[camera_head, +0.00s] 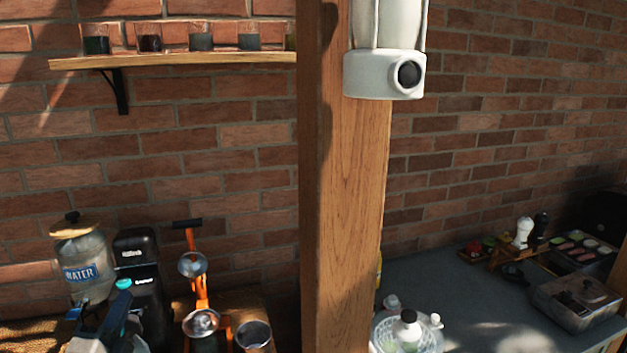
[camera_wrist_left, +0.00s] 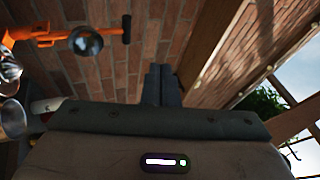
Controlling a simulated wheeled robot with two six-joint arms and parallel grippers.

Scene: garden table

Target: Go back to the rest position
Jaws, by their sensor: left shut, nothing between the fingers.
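My left gripper (camera_wrist_left: 161,70) shows in the left wrist view with its two dark fingers together and nothing between them. It points up toward the brick wall. In the head view, part of my left arm and gripper (camera_head: 82,308) shows at the lower left, in front of the water jar and the black coffee machine. I cannot tell how far it is from them. My right gripper is not in view.
A glass water jar (camera_head: 84,262), a black machine (camera_head: 137,262) and an orange lever press (camera_head: 200,290) stand at the lower left. A wooden post (camera_head: 345,200) rises mid-view. A grey counter (camera_head: 460,300) with a tray of bottles (camera_head: 408,335) and a metal box (camera_head: 575,300) lies right.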

